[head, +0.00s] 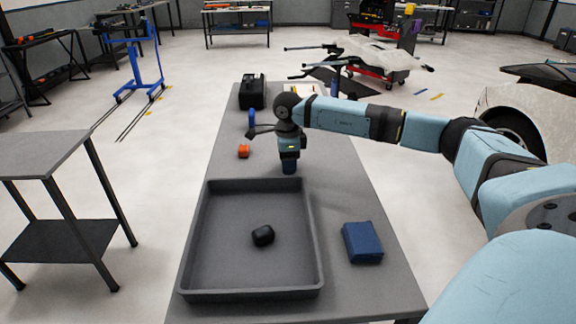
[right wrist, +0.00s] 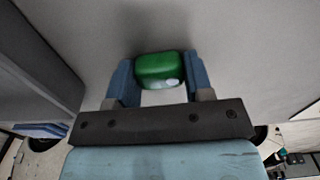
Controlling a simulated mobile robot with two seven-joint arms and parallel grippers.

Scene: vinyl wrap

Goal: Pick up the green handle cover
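The green handle cover (right wrist: 160,68) shows in the right wrist view, on a grey surface between the two blue fingers of my right gripper (right wrist: 160,80). A finger lies close along each side of it; I cannot tell whether both press on it. In the head view my right gripper (head: 289,168) points down at the grey table (head: 345,190), just beyond the tray's far edge. The cover is hidden there behind the gripper. My left gripper is not in view.
A grey tray (head: 203,240) with a black object (head: 263,236) in it fills the table's near part. A blue box (head: 362,242) lies right of it. An orange piece (head: 243,151), a blue item (head: 252,118) and a black case (head: 252,92) are farther back.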

